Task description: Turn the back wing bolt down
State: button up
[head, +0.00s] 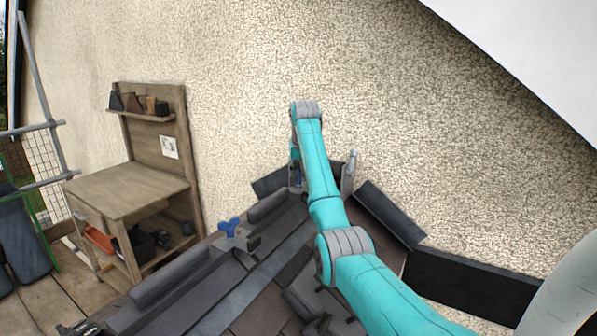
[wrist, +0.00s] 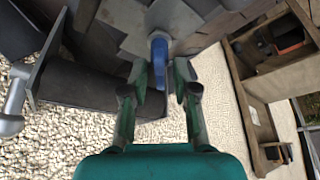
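The back wing bolt (wrist: 160,52) is blue and shows between my fingertips in the wrist view, seen nearly edge-on, with a gap on each side. Its threaded part and seat are hidden or too small to tell. My gripper (wrist: 161,74) is open around it and does not visibly touch it. In the head view my gripper (head: 296,172) points down at the far end of the ridge by the wall, mostly hidden by my teal arm. Another blue wing bolt (head: 230,227) stands upright on a metal clamp nearer along the ridge.
Dark ridge tiles (head: 172,277) lie along the roof ridge. A dark slab (head: 390,213) leans near the pebbled wall (head: 400,120). A metal post (head: 349,172) stands right of my gripper. A wooden workbench (head: 130,188) stands at left. Open air lies above the ridge.

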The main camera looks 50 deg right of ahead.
grip_shut()
jog(key=shift+m, duration=0.3)
jog(key=m+g, duration=0.1)
jog(key=m, duration=0.2)
jog(key=m+g+h, duration=0.1)
jog(key=m, duration=0.2)
jog(key=shift+w+a, duration=0.1)
jog(key=shift+w, duration=0.05)
jog(key=m+g, duration=0.2)
jog(key=m, duration=0.2)
jog(key=shift+w+r+m, duration=0.1)
jog(key=shift+m, duration=0.3)
jog(key=shift+m+g, duration=0.3)
jog(key=shift+m, duration=0.2)
jog(key=shift+r+m, duration=0.15)
jog(key=shift+m, duration=0.15)
jog(key=shift+o, duration=1.7)
grip_release()
